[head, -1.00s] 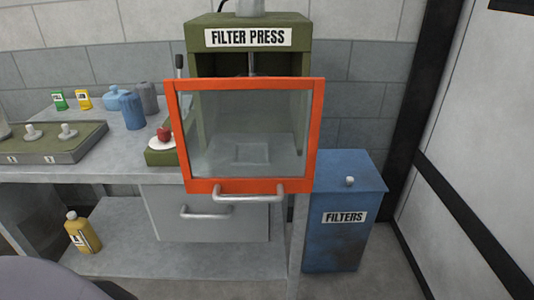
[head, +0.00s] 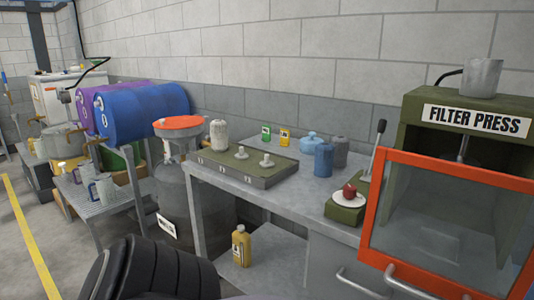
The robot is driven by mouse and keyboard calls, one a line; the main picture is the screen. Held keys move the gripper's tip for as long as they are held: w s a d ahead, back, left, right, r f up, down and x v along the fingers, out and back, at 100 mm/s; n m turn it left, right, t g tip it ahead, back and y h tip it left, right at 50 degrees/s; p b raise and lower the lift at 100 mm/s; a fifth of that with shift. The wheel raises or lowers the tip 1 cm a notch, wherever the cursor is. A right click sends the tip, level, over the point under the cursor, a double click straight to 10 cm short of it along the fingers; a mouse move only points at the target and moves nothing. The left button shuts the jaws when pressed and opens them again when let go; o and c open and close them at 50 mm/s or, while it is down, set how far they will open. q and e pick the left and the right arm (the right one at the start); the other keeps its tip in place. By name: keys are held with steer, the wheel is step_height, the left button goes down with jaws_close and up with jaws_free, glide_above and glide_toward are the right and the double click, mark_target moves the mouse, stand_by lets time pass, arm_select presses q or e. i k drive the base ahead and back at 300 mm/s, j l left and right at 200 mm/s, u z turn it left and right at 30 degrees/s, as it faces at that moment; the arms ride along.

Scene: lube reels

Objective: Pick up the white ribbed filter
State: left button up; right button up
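A white cylinder that looks like the ribbed filter (head: 219,135) stands upright at the left back of the workbench, at the far left end of the green-topped tray (head: 250,167). Its ribs are too small to make out clearly, and I cannot tell whether it rests on the tray or behind it. Neither of my grippers shows in the head view.
A blue filter (head: 323,161), a grey filter (head: 341,151) and a light blue jar (head: 311,142) stand on the workbench (head: 290,197). The filter press (head: 470,125) with its orange-framed door (head: 440,235) is at the right. A drum with an orange funnel (head: 180,124) stands left.

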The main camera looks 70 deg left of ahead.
mark_target(218, 142)
steer(key=u, duration=2.6)
steer(key=z, duration=0.4)
steer(key=i+j+z, duration=0.2)
steer(key=z, duration=0.15)
steer(key=i+j+z, duration=0.1)
steer(key=j+z, duration=0.25)
steer(key=i+j+z, duration=0.15)
steer(key=j, duration=0.25)
steer(key=j+z, duration=0.1)
steer(key=j, duration=0.3)
steer(key=i+j, duration=0.1)
steer(key=j, duration=0.4)
steer(key=i+j+z, duration=0.1)
steer(key=j, duration=0.4)
steer(key=i+j, duration=0.15)
steer(key=j, duration=0.35)
